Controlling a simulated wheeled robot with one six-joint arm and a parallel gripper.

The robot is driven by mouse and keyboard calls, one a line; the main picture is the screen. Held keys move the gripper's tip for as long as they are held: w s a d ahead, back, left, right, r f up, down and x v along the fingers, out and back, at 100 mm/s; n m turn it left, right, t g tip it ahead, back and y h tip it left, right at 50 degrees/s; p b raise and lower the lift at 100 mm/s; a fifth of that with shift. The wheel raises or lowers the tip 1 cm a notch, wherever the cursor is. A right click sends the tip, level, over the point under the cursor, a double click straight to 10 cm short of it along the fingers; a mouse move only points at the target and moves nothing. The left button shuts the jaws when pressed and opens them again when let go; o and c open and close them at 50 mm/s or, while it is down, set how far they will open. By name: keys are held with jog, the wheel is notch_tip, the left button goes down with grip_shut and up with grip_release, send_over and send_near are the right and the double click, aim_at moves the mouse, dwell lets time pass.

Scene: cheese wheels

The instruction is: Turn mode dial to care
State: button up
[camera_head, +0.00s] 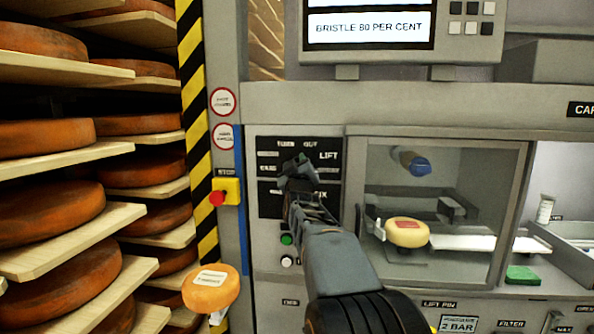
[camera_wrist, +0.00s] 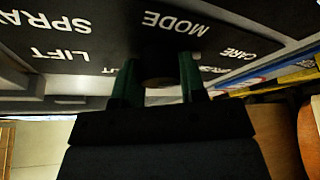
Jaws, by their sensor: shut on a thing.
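The mode dial (camera_wrist: 160,82) is a dark round knob on a black panel, seen between my fingers in the wrist view. The white words MODE, CARE, LIFT and SPRAY show upside down around it; CARE lies to its right and LIFT to its left. My gripper (camera_wrist: 158,85) is shut on the dial, one greenish finger on each side. In the head view my gripper (camera_head: 298,172) is at the black panel (camera_head: 328,200), and my arm covers the dial and part of the lettering. The dial's pointer is hidden, so its setting cannot be told.
A red emergency button (camera_head: 217,198) on a yellow plate is left of the panel. Green (camera_head: 287,239) and white (camera_head: 287,261) buttons sit below it. A glazed chamber with a yellow cheese (camera_head: 407,232) is to the right. Shelves of cheese wheels (camera_head: 45,212) fill the left.

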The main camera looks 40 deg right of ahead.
jog(key=shift+n, duration=0.5)
jog(key=o, duration=0.9)
jog(key=b+v, duration=0.4)
jog(key=v, duration=0.9)
jog(key=shift+s, duration=0.45)
jog(key=shift+f, duration=0.1)
